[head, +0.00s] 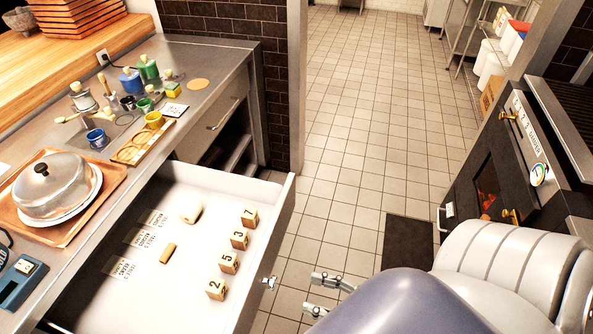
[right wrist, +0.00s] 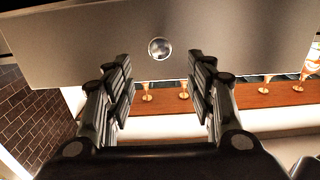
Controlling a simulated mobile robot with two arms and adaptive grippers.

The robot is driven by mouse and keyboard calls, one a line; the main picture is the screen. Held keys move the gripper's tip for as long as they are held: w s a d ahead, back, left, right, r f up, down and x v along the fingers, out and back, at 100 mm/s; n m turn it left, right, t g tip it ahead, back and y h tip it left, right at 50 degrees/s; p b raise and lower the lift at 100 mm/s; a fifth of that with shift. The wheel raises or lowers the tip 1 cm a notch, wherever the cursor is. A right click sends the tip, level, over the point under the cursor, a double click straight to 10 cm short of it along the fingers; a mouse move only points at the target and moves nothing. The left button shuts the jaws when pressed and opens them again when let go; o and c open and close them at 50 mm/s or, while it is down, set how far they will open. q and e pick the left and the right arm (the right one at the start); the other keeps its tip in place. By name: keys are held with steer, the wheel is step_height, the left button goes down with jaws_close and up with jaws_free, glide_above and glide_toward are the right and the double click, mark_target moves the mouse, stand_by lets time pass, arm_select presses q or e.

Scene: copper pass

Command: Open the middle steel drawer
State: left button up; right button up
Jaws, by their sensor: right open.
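A steel drawer (head: 262,235) stands pulled out from the counter in the head view, its white inside showing. Whether it is the middle one I cannot tell. A round knob (head: 269,283) is on its front face; the knob also shows in the right wrist view (right wrist: 160,48). My right gripper (head: 314,293) is open and empty, just in front of the knob. In the right wrist view the fingers stand apart on either side of the knob's line, not touching it. My left gripper is not in view.
Several numbered blocks (head: 229,262) and two small pieces lie in the drawer. A closed drawer (head: 217,122) with a bar handle is farther along the counter. A domed lid (head: 52,184) and paint-like pots stand on top.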

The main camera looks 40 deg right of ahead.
steer(key=shift+v, duration=1.65)
steer(key=shift+w, duration=0.1)
